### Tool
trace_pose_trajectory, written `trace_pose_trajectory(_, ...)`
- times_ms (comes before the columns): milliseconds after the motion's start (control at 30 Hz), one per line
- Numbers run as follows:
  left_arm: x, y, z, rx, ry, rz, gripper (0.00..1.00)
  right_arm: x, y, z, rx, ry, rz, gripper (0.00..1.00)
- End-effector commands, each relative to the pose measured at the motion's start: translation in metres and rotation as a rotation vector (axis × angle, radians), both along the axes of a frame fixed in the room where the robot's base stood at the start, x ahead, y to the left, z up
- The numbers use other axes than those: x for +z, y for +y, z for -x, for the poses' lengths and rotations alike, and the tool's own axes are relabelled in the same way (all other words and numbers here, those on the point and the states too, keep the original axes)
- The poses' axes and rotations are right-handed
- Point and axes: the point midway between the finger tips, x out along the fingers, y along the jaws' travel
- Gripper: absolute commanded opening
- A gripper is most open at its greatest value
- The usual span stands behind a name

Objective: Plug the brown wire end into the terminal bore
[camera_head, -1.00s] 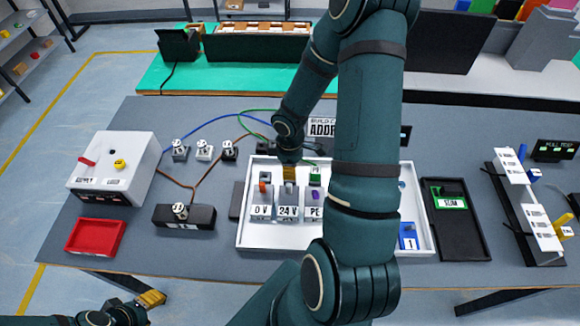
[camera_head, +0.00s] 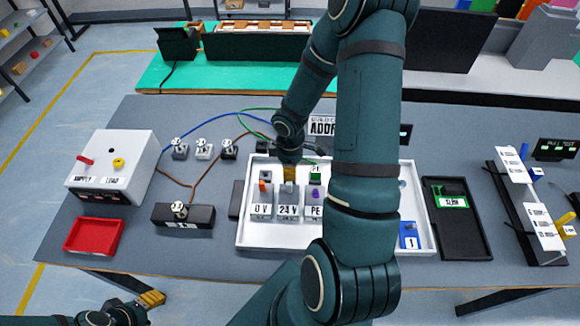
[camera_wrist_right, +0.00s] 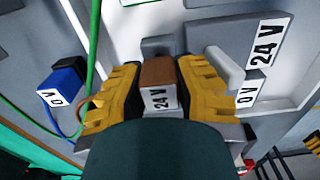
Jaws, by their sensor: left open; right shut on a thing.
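My right gripper (camera_head: 287,173) is over the 24 V terminal (camera_head: 288,207) in the white tray. In the right wrist view its yellow fingers (camera_wrist_right: 160,88) are shut on the brown wire end (camera_wrist_right: 158,73), a brown block with a 24 V label. My left gripper (camera_head: 150,299) is open and empty at the lower left, off the table's front edge.
The 0 V terminal (camera_head: 261,208) and PE terminal (camera_head: 315,208) flank the 24 V one. A blue wire end (camera_wrist_right: 65,82) and green wire (camera_wrist_right: 94,60) are close to the right fingers. A supply box (camera_head: 112,165) and red tray (camera_head: 95,236) stand left.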

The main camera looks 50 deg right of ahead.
Motion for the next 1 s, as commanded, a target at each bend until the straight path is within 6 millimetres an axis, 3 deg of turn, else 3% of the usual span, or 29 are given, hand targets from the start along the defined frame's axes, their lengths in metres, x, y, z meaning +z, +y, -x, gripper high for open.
trace_pose_trajectory(833,-0.018,0.000,0.000,0.000,0.000,0.000,0.47,-0.020,0.000,0.000,0.000,0.000,0.000,0.00)
trace_pose_trajectory(867,-0.018,0.000,0.000,0.000,0.000,0.000,0.47,-0.020,0.000,0.000,0.000,0.000,0.000,0.34)
trace_pose_trajectory(900,-0.017,0.000,0.000,0.000,0.000,0.000,0.47,-0.019,0.000,0.000,0.000,0.000,0.000,0.48)
trace_pose_trajectory(933,-0.017,0.000,0.000,0.000,0.000,0.000,0.47,-0.019,0.000,0.000,0.000,0.000,0.000,0.57)
trace_pose_trajectory(1000,-0.017,0.000,0.000,0.000,0.000,0.000,0.47,-0.019,0.000,0.000,0.000,0.000,0.000,0.57)
